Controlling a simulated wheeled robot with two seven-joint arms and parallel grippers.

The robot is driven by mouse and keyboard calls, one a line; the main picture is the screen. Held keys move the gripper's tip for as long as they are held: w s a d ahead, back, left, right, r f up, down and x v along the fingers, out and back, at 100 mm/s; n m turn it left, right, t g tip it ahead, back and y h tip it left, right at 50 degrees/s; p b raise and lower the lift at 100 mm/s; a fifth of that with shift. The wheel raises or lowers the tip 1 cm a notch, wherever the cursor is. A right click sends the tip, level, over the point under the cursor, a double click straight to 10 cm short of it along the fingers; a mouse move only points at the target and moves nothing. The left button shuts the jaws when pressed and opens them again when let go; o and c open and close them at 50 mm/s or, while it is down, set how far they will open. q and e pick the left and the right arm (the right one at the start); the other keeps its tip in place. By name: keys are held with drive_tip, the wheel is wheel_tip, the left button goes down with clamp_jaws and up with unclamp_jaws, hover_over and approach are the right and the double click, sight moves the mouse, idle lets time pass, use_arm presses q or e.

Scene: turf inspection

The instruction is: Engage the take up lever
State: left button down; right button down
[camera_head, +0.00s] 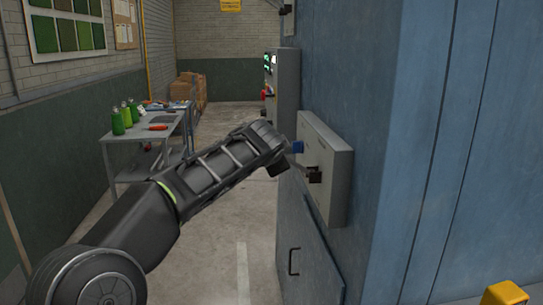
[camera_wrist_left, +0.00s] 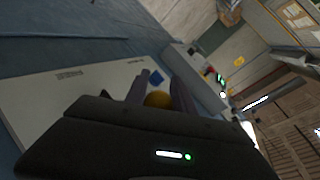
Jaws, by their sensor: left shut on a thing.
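A pale grey control panel (camera_head: 335,185) is mounted on the side of the blue machine. It carries a blue piece (camera_head: 298,147) and, below it, a dark brown lever fitting (camera_head: 314,174). My left gripper (camera_head: 292,160) reaches to the panel's left side. In the left wrist view, the two fingers of this gripper (camera_wrist_left: 160,86) are shut on a yellow round knob (camera_wrist_left: 158,100), which I take to be the lever's. The blue piece (camera_wrist_left: 157,77) shows just beyond the fingers. The panel's small labels are too blurred to read. My right gripper is in no view.
The blue machine wall (camera_head: 385,90) fills the right side, with a handled door (camera_head: 310,255) below the panel. Another grey box (camera_head: 284,85) stands farther along. A workbench (camera_head: 150,132) with green bottles (camera_head: 118,121) is at the left. The floor between is clear.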

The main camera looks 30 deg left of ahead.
use_arm(q)
drive_tip(key=shift+w+d+r, duration=0.1)
drive_tip(key=shift+d+r, duration=0.25)
drive_tip(key=shift+r, duration=0.2)
drive_tip(key=c, duration=1.3)
unclamp_jaws()
drive_tip(key=shift+o, duration=1.2)
drive_tip(key=shift+d, duration=0.1)
drive_tip(key=b+v, duration=0.2)
drive_tip(key=v, duration=0.5)
drive_tip(key=shift+s, duration=0.35)
drive_tip(key=shift+f, duration=0.15)
